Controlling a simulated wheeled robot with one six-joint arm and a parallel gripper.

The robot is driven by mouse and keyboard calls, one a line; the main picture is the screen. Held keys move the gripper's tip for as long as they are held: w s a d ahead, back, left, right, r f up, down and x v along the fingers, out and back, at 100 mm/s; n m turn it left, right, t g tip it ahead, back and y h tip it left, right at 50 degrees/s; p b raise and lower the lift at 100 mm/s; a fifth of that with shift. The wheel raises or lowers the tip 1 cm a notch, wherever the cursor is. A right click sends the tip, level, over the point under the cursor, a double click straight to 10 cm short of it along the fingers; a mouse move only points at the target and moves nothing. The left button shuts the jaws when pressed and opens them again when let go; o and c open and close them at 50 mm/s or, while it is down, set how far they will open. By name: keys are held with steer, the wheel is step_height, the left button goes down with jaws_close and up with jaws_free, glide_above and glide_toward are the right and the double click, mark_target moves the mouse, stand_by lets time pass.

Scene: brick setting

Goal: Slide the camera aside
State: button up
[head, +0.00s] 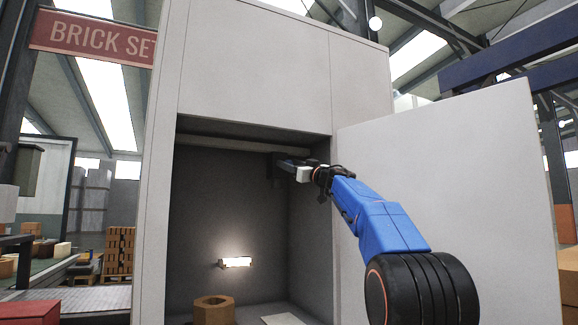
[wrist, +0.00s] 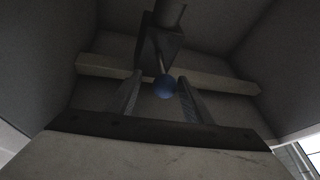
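The camera appears to be the dark boxy unit (wrist: 160,45) on a pale rail (wrist: 225,82) in the wrist view. A thin stem with a blue ball (wrist: 165,88) sticks out from it towards me. My gripper (wrist: 160,76) is open, with one finger on each side of the ball and a visible gap to both. In the head view my gripper (head: 288,163) reaches into the upper part of the cabinet opening. A dark shape (head: 275,160) at its tip is probably the same unit, partly hidden by the gripper.
The pale rail (head: 230,145) runs across the top of the cabinet (head: 250,60) opening. The open door (head: 440,150) stands to the right, behind my arm. The middle of the cavity is free.

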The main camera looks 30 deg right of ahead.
steer(key=shift+s, duration=0.1)
steer(key=v, duration=1.7)
steer(key=shift+s, duration=0.15)
steer(key=s+a+f+m+g+h, duration=0.35)
steer(key=s+f, duration=0.25)
steer(key=f, duration=0.6)
steer(key=s+a+f+m+g+h, duration=0.25)
steer(key=s+f+h, duration=0.2)
steer(key=f, duration=0.65)
steer(key=s+a+f+m+g+h, duration=0.35)
steer(key=s+f, duration=0.25)
steer(key=f, duration=0.6)
steer(key=s+a+f+n+g+y, duration=0.1)
steer(key=s+a+f+g, duration=0.1)
steer(key=s+a+f, duration=0.2)
steer(key=s+a+f+n+g+y, duration=0.1)
steer(key=s+a+f, duration=0.4)
steer(key=s+f, duration=0.6)
steer(key=s+a+f+n+g+y, duration=0.2)
steer(key=s+f, duration=0.6)
steer(key=f, duration=0.4)
steer(key=shift+s+a+f+g+y, duration=0.2)
steer(key=shift+a+g+y, duration=0.45)
steer(key=shift+a+g, duration=0.5)
